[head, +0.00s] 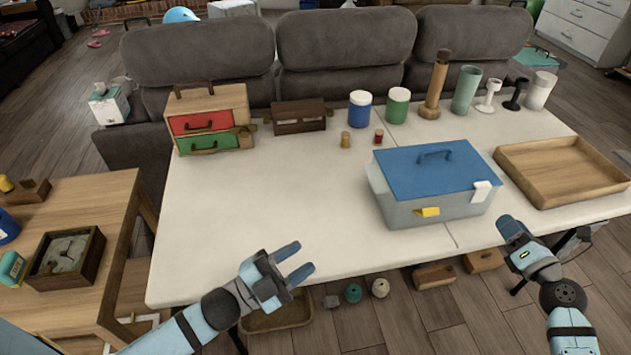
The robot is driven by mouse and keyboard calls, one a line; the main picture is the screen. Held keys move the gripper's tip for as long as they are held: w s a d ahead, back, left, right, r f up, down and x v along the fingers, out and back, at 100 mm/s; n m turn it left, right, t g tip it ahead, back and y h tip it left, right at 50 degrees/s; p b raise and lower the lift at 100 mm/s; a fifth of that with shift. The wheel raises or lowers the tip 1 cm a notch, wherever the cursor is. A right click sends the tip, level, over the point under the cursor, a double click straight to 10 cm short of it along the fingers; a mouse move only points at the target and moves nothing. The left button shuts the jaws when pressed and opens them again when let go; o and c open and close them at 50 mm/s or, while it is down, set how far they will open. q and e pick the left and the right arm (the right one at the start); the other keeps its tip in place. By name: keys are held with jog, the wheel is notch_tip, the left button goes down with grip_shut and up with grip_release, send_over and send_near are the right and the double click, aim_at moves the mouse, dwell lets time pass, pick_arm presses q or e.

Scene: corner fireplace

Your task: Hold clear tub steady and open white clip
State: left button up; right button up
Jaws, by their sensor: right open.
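The clear tub (395,212) stands on the white table, shut under a blue lid (425,168) with a handle on top. The white clip (481,191) is at the lid's right front edge and hangs down over the tub's wall. A yellow clip (427,212) sits on the tub's front wall, apart from the lid's edge. My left gripper (297,262) is open and empty over the table's front part, left of the tub. My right gripper (511,230) is open near the table's front edge, right of the tub and below the white clip. Neither gripper touches the tub.
A wooden tray (562,190) lies close to the tub's right. Jars, cups and a wooden bottle (434,88) stand along the back. A small wooden chest (212,120) with red and green drawers is at the back left. The table's left middle is clear.

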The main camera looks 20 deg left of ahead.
pick_arm(q)
jog(key=w+f+m+g+h, duration=0.35)
jog(key=w+m, duration=0.35)
jog(key=w, duration=0.4)
jog(key=m+g+y, duration=0.2)
jog(key=m+g, duration=0.2)
jog(key=m, duration=0.2)
send_near(368, 177)
jog(key=x, duration=1.1)
jog(key=shift+w+a+f, duration=0.1)
grip_shut()
